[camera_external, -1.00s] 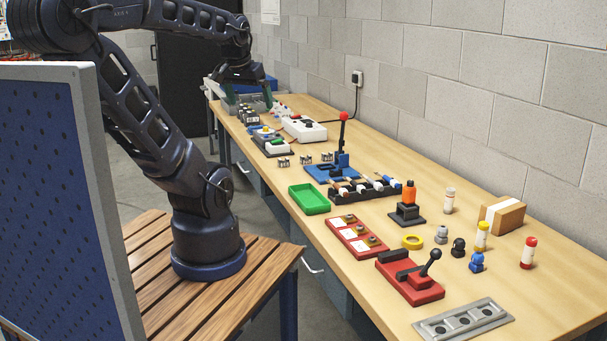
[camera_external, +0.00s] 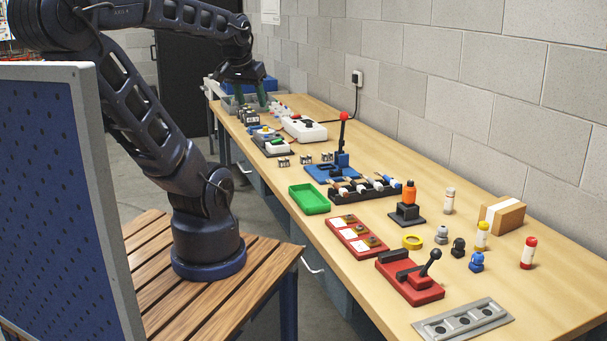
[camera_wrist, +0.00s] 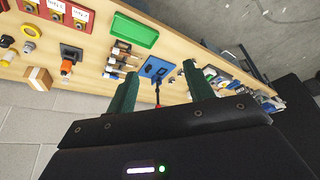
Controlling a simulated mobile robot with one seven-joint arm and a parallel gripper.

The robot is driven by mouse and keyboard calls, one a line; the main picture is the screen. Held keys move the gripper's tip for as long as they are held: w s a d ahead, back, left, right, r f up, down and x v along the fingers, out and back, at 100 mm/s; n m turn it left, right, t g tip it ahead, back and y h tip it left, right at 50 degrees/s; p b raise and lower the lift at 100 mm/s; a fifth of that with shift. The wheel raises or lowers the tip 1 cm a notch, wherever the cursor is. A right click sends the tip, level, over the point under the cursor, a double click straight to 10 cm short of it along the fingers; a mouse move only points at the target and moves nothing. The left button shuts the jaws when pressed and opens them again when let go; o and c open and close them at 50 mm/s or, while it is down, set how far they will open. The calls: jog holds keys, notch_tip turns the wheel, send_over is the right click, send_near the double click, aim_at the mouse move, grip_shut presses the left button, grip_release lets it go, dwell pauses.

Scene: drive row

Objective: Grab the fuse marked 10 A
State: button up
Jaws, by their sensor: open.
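The marking 10 A cannot be read on anything in view, so I cannot tell which item is that fuse. Small cylinders with white bodies stand upright at the right of the bench: a red-capped cylinder (camera_external: 528,253), a yellow-capped cylinder (camera_external: 482,236) and a pale-capped cylinder (camera_external: 449,201). My gripper (camera_external: 248,100) is over the far end of the bench, well away from these. In the wrist view my gripper (camera_wrist: 161,88) is open with nothing between its green fingers.
A blue base with a red-knobbed lever (camera_external: 341,165) stands mid-bench; it also shows beyond my fingers in the wrist view (camera_wrist: 155,68). A green tray (camera_external: 309,199), a red lever switch (camera_external: 410,280) and a cardboard box (camera_external: 502,217) are nearer. A wall runs along the right.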

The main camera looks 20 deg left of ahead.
jog(key=w+d+r+m+h, duration=0.15)
jog(key=w+d+m, duration=0.35)
jog(key=w+d, duration=1.05)
jog(key=w+d+f+m+g+h, duration=0.1)
jog(key=w+d+f+m, duration=0.1)
jog(key=d, duration=0.9)
jog(key=w+d+f+m, duration=0.2)
jog(key=d, duration=0.8)
jog(key=m+g+h, duration=0.2)
jog(key=m+g, duration=0.1)
jog(key=m, duration=0.3)
send_over(532, 240)
jog(key=a, duration=0.2)
notch_tip(532, 240, down, 21)
jog(key=shift+s+f, duration=0.1)
jog(key=shift+s, duration=0.05)
jog(key=x, duration=0.5)
jog(key=shift+a, duration=0.1)
jog(key=shift+w+a+x, duration=0.1)
jog(key=shift+a+x, duration=0.05)
jog(key=shift+x, duration=0.75)
jog(key=shift+w+a+x, duration=0.1)
jog(key=shift+a+x, duration=0.1)
jog(key=shift+x, duration=0.75)
jog(key=shift+w+a+x, duration=0.1)
jog(key=shift+a+x, duration=0.05)
jog(key=shift+x, duration=0.75)
jog(key=shift+f, duration=0.15)
